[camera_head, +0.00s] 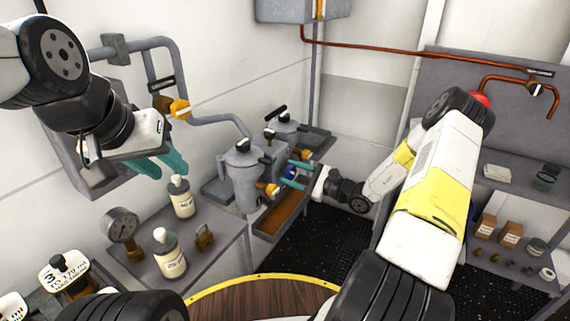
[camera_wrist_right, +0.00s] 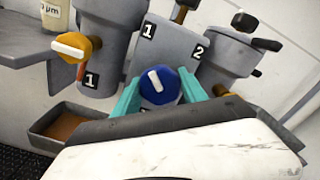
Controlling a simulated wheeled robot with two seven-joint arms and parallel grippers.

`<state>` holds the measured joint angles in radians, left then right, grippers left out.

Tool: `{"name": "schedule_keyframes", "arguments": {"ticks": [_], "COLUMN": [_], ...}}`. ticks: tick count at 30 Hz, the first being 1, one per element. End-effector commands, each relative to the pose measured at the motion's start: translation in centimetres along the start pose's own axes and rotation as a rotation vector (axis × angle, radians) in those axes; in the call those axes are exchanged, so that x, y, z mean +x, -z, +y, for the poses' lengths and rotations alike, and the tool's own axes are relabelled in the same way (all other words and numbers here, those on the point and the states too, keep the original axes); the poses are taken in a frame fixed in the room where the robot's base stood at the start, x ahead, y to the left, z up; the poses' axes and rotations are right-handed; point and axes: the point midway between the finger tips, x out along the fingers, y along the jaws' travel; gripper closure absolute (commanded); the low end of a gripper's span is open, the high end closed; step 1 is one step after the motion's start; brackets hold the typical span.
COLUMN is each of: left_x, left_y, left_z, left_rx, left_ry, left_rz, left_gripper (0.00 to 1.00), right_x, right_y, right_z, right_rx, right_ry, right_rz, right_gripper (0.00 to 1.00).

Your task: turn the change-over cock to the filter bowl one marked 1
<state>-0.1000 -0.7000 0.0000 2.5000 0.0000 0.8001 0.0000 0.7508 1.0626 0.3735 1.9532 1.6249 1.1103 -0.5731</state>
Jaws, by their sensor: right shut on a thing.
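The change-over cock has a blue knob (camera_wrist_right: 160,86) with a white bar, on a grey block (camera_wrist_right: 165,50) between two filter bowls. My right gripper (camera_wrist_right: 160,92) is shut on the knob, one teal finger on each side. In the right wrist view the white bar leans slightly left of upright, its upper end roughly toward the block's mark 1 (camera_wrist_right: 148,31); mark 2 (camera_wrist_right: 198,52) is right. A lower mark is mostly hidden. The bowl marked 1 (camera_wrist_right: 100,50) is at left. The other bowl (camera_wrist_right: 232,55) is at right. My left gripper (camera_head: 158,165) is open and empty, above the bench.
The left bowl's yellow drain cock (camera_wrist_right: 75,46) has a white handle. A brown-bottomed drip tray (camera_head: 283,215) lies below the bowls. Two bottles (camera_head: 182,198), a gauge (camera_head: 122,224) and a padlock (camera_head: 204,238) stand on the bench. Shelves with boxes (camera_head: 510,233) are at right.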

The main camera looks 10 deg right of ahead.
Motion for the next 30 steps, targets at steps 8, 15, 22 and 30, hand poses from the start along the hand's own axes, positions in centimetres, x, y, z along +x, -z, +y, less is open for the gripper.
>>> {"name": "schedule_keyframes", "arguments": {"ticks": [8,15,22,30], "left_x": [0.0,0.0,0.0,0.0], "left_y": [0.0,0.0,0.0,0.0], "left_z": [0.0,0.0,0.0,0.0], "left_rx": [0.000,0.000,0.000,0.000], "left_ry": [0.000,0.000,0.000,0.000], "left_rz": [0.000,0.000,0.000,0.000], "left_gripper": [0.64,0.64,0.64,0.64], "right_x": [-0.1,-0.3,-3.7,-7.3], "right_y": [0.1,0.1,0.1,0.1], "right_z": [0.0,0.0,-0.1,0.0], "right_rx": [0.000,0.000,0.000,0.000], "right_ry": [-0.001,0.000,0.001,0.000], "right_rz": [0.002,0.002,0.004,0.003], "right_gripper": [0.28,0.28,0.28,0.28]}}
